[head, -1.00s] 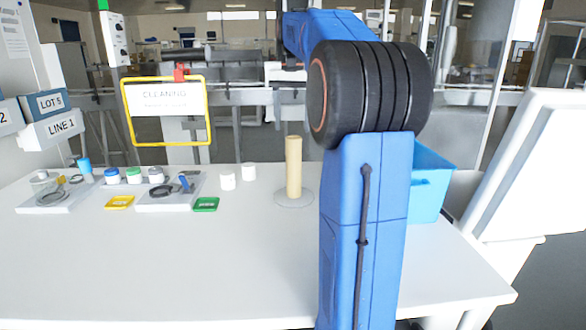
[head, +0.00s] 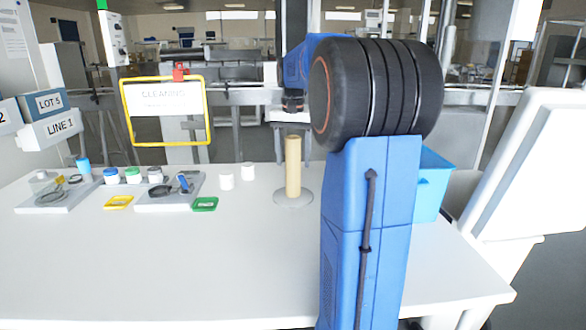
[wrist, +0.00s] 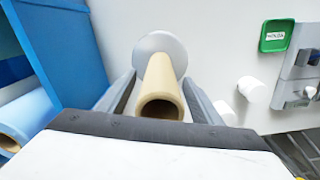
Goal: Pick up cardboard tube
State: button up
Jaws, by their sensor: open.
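The cardboard tube (head: 293,167) is a tan hollow cylinder standing upright on a round grey base (head: 293,198) on the white table. In the wrist view the tube (wrist: 161,88) is seen from above, with its open end towards me, and its base (wrist: 161,45) is behind it. My gripper (wrist: 163,86) is open. In that view one finger lies on each side of the tube, with small gaps, and I cannot tell how far down the tube they reach. In the head view my gripper is mostly hidden or small, above the tube.
A blue bin (head: 432,185) stands right of the tube, partly behind my arm; the wrist view shows its wall (wrist: 62,50) and another tube (wrist: 12,138) inside. White cups (head: 227,181), a green tray (head: 205,204) and grey trays of parts (head: 160,205) are to the left. The front table is clear.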

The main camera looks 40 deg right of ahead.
jog(key=shift+f, duration=0.1)
jog(key=c, duration=1.1)
jog(key=shift+c, duration=0.2)
